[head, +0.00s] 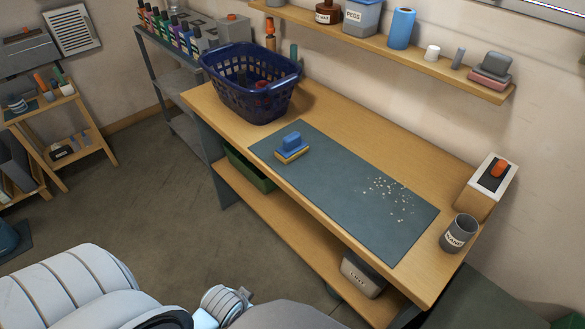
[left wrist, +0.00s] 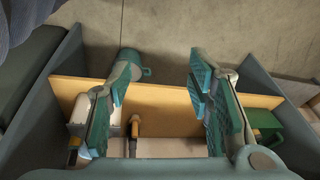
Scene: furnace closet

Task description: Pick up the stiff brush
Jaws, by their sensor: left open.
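The stiff brush appears to be the small block with a blue grip and a yellow-orange underside (head: 291,146). It lies on the left part of the dark grey-green mat (head: 340,190) on the wooden workbench, with nothing holding it. It does not show in the left wrist view. My left gripper (left wrist: 163,75) shows in the left wrist view, its two teal fingers spread wide with nothing between them. They are over the bench's lower shelf and the floor. The gripper's fingers are not visible in the head view. My right gripper is not in view.
A dark blue basket (head: 248,85) stands behind and left of the brush. Pale crumbs (head: 391,193) lie on the mat's right part. A grey cup (head: 459,232) and a box with an orange top (head: 489,180) stand at the right end. A wall shelf (head: 380,45) hangs above.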

